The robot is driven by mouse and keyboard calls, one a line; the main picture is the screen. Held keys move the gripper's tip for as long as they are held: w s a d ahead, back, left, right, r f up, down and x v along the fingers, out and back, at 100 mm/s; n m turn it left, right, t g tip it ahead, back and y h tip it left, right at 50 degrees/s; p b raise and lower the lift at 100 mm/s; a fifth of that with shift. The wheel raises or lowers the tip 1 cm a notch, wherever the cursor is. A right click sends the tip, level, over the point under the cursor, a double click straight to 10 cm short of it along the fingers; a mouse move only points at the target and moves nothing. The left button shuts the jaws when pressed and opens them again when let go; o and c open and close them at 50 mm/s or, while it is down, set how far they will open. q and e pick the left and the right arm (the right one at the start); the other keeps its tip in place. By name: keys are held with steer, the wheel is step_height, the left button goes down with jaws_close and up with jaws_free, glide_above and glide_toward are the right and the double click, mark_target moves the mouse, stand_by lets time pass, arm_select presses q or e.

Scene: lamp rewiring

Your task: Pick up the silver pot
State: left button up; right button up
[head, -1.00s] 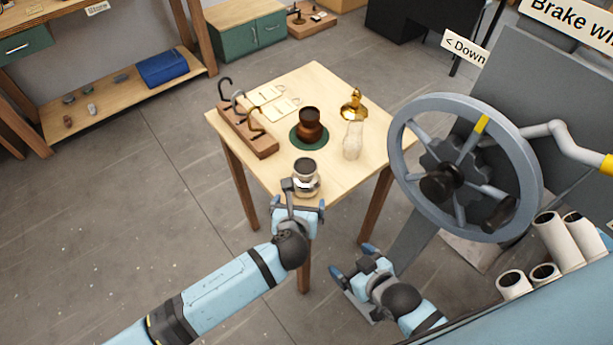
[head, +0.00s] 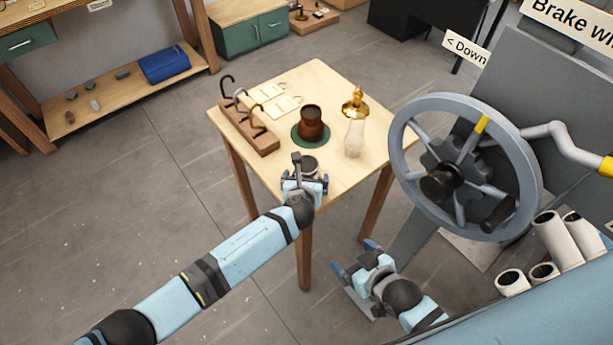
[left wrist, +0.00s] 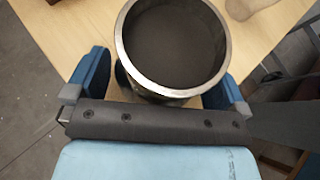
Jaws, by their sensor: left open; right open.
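The silver pot (head: 310,164) stands near the front corner of the wooden table, partly hidden behind my left gripper (head: 306,180). In the left wrist view the pot (left wrist: 172,45) shows a bright metal rim and a dark inside. It sits upright just ahead of the palm, with blue finger pads to its left and right. The left gripper is open; gaps show beside the pot, and I cannot tell whether any pad touches it. My right gripper (head: 354,259) is open and empty, low in front of the table.
A brown pot (head: 311,122) stands on a green mat (head: 296,137) behind the silver pot. A pale vase-like object (head: 354,138) and a brass piece (head: 354,103) are to the right. A wooden hook rack (head: 250,128) is at left. A large handwheel (head: 466,97) stands right of the table.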

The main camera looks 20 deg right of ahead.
arm_select(q)
steer(key=c, duration=0.7)
steer(key=shift+c, duration=0.9)
steer(key=shift+r, duration=0.15)
